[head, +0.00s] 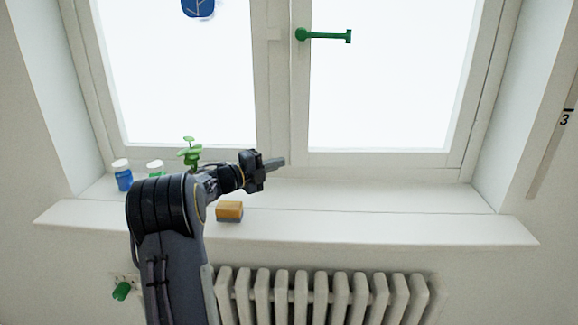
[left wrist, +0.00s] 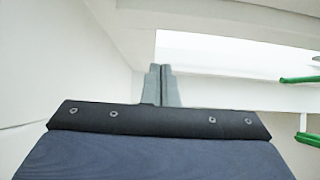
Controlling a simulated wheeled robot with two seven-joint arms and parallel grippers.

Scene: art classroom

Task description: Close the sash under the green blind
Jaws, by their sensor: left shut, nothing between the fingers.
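A white window with two sashes fills the upper head view. The right sash (head: 385,160) carries a green handle (head: 328,37) lying horizontally. The left sash (head: 190,155) has a blue leaf sticker (head: 198,7) on its pane. Both look near the frame plane; any small gap cannot be told. No green blind is in view, so which sash hangs under it is not shown. My left gripper (head: 280,162) is shut and empty, pointing right in front of the sashes' lower middle. Its closed fingers (left wrist: 161,72) also show in the left wrist view. My right gripper is out of view.
On the sill (head: 400,228) stand a blue jar (head: 122,176), a green jar (head: 155,167), a small plant (head: 190,154) and a yellow-brown sponge (head: 229,211). The sill's right half is clear. A radiator (head: 320,295) is below. Green bars (left wrist: 300,79) show in the wrist view.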

